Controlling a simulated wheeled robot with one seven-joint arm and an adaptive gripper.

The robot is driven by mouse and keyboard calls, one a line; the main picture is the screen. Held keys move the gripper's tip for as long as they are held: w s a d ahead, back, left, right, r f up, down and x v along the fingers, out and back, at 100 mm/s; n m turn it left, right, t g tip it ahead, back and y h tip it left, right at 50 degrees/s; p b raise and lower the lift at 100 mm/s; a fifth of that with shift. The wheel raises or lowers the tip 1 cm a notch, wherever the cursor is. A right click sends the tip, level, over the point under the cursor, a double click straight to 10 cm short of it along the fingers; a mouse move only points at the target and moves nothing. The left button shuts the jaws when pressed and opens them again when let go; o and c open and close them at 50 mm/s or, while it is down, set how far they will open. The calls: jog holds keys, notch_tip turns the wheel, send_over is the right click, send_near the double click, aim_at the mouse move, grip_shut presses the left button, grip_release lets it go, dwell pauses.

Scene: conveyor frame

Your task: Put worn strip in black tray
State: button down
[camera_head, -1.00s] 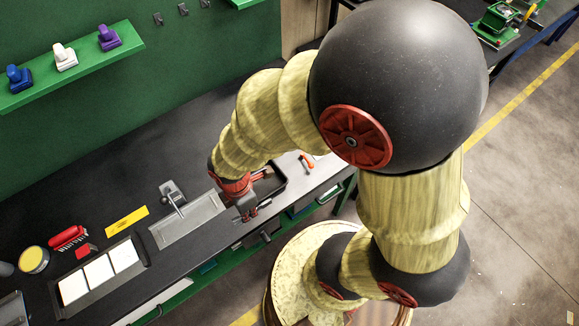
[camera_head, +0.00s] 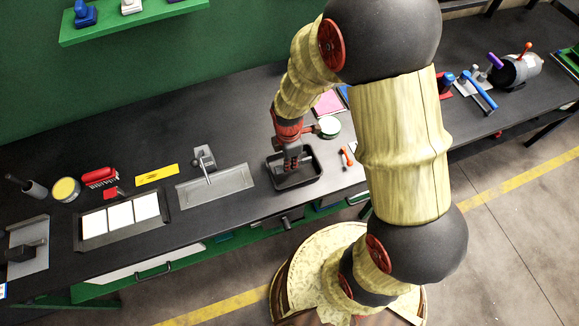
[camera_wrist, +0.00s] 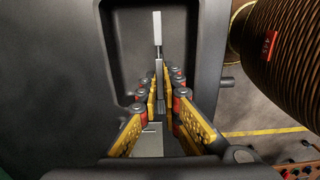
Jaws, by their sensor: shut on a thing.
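My gripper (camera_head: 291,158) points down over the black tray (camera_head: 302,182) on the bench. In the wrist view, my gripper (camera_wrist: 162,75) has its yellow-padded fingers close together around a thin, pale grey strip (camera_wrist: 157,28). I take this for the worn strip; its surface wear is too small to tell. The strip runs lengthwise between the fingers, and its far end sticks out past them. The tray (camera_wrist: 127,60) lies behind and below the fingers in that view. In the head view the strip is hidden by the fingers. I cannot tell whether it touches the tray floor.
Left of the tray are a grey metal plate with a lever (camera_head: 215,186), a yellow strip (camera_head: 157,175) and a holder with white squares (camera_head: 76,236). An orange-handled tool (camera_head: 347,157) and a round tin (camera_head: 329,126) are close on the right.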

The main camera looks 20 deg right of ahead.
jog(key=shift+w+d+f, duration=0.2)
jog(key=shift+w+f, duration=0.3)
jog(key=shift+f, duration=0.25)
jog(key=shift+f+b, duration=0.65)
jog(key=shift+f, duration=0.8)
jog(key=shift+f, duration=0.15)
jog(key=c, duration=2)
grip_release()
jog(key=shift+c, duration=0.2)
jog(key=shift+o, duration=0.2)
